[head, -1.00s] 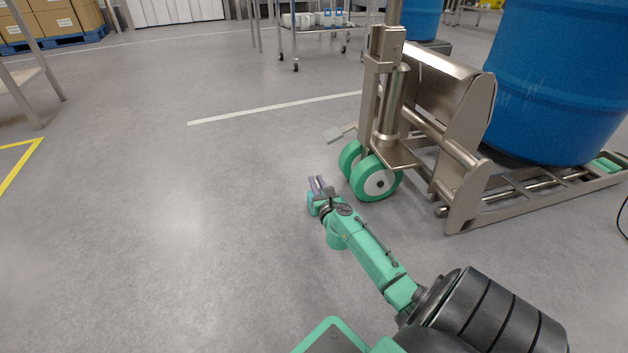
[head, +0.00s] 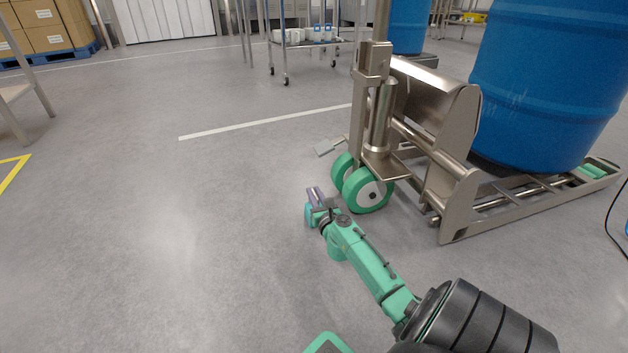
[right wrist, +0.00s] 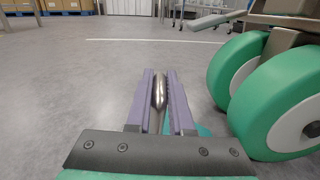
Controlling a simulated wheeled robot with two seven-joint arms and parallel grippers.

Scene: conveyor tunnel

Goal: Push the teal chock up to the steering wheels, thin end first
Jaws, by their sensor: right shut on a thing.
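My right gripper (head: 314,194) is low over the floor, left of the green-tyred steering wheels (head: 368,190). In the right wrist view, its purple fingers (right wrist: 159,95) are shut on a shiny metal bar, which looks like the chock's handle. A sliver of teal, probably the teal chock (right wrist: 204,130), shows beside and below the right finger. Most of it is hidden by the gripper, so I cannot tell its thin end. The wheels also stand close at the right in the right wrist view (right wrist: 283,105), with a gap from the fingers. My left gripper is not in view.
The wheels belong to a steel lift truck (head: 425,110) carrying a blue drum (head: 545,80). A small pedal (head: 325,148) sticks out beyond the wheels. A wire cart (head: 305,42) stands at the back. The floor to the left is open.

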